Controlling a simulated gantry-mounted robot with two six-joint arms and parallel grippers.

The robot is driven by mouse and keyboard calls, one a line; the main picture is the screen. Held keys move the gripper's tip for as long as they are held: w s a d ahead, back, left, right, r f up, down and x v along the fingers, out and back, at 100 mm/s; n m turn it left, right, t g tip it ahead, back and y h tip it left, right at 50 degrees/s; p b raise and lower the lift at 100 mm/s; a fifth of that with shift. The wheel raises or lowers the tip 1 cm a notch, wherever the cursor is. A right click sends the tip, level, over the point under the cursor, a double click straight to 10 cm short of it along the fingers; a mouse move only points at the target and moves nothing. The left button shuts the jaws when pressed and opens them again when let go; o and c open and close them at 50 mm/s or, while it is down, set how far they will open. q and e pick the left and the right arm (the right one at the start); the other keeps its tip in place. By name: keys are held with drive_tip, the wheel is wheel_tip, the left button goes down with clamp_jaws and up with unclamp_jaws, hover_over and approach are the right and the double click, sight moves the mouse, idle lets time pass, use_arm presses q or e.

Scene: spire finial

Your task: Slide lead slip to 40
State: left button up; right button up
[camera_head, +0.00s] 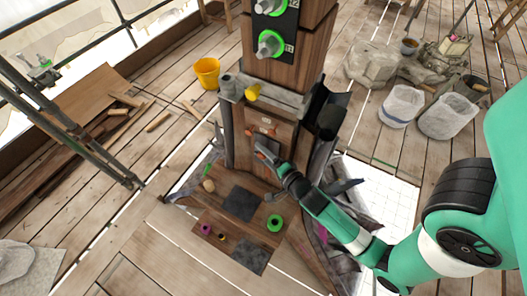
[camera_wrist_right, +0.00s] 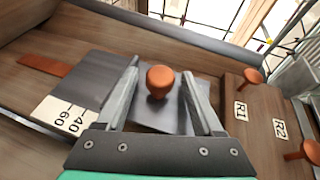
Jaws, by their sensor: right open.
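The lead slip (camera_wrist_right: 150,118) is a grey metal plate with a round orange knob (camera_wrist_right: 159,82), in the right wrist view. A white scale label (camera_wrist_right: 70,119) marked 40 and 60 lies to its left, beside a darker grey strip (camera_wrist_right: 95,75). My right gripper (camera_wrist_right: 163,77) is open, with one finger on each side of the knob; I cannot tell whether either touches it. In the head view the right gripper (camera_head: 264,152) reaches the front of the wooden spire post (camera_head: 278,90) and hides the slip there. My left gripper is not in view.
Orange pegs marked R1 (camera_wrist_right: 252,76) and R2 (camera_wrist_right: 302,152) stick out to the right of the knob. Below the post, a wooden board (camera_head: 238,228) holds a green ring (camera_head: 275,223) and other small parts. A yellow bucket (camera_head: 206,73) stands behind left.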

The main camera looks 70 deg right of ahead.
clamp_jaws()
idle(0.4)
drive_tip(key=shift+f, duration=0.1)
idle(1.0)
